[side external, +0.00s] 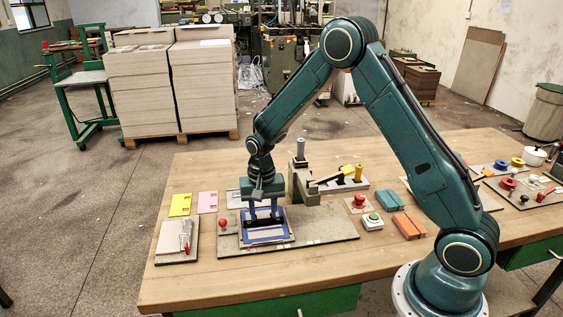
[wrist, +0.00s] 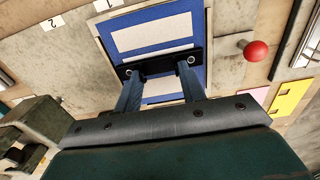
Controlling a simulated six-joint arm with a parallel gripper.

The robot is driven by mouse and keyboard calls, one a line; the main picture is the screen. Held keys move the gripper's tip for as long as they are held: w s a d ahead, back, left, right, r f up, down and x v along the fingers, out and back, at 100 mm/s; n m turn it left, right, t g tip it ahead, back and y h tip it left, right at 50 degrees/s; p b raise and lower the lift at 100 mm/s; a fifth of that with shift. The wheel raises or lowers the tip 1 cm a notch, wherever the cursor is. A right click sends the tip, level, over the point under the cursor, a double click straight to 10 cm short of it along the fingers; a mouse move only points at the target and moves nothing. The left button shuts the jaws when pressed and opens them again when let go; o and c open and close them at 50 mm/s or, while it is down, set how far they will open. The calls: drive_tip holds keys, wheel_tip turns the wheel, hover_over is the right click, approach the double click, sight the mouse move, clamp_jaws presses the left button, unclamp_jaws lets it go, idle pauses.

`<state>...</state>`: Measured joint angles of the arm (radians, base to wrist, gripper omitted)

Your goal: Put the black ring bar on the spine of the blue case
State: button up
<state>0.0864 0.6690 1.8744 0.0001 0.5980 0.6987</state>
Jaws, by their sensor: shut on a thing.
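The blue case (side external: 281,237) lies open and flat on a grey board on the table, with pale panels inside its blue border. In the wrist view the blue case (wrist: 201,22) spans the top centre. The black ring bar (wrist: 160,62) lies across the middle of the case, between its two pale panels. My gripper (side external: 264,221) points down over the case and is shut on the bar. In the wrist view both fingers of my gripper (wrist: 160,72) meet the bar near its ends. I cannot tell whether the bar touches the spine.
A red ball knob (side external: 222,223) stands left of the case on the grey board (side external: 335,236). A grey post fixture (side external: 301,180) rises close behind right. A clamp board (side external: 176,243) lies at left; red (side external: 359,201) and green (side external: 372,219) buttons are at right.

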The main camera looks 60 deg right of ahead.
sight(264, 220)
drive_tip(key=shift+f, duration=0.15)
idle(0.5)
drive_tip(key=o, duration=1)
drive_tip(key=shift+o, duration=0.2)
wheel_tip(264, 220, up, 14)
idle(0.7)
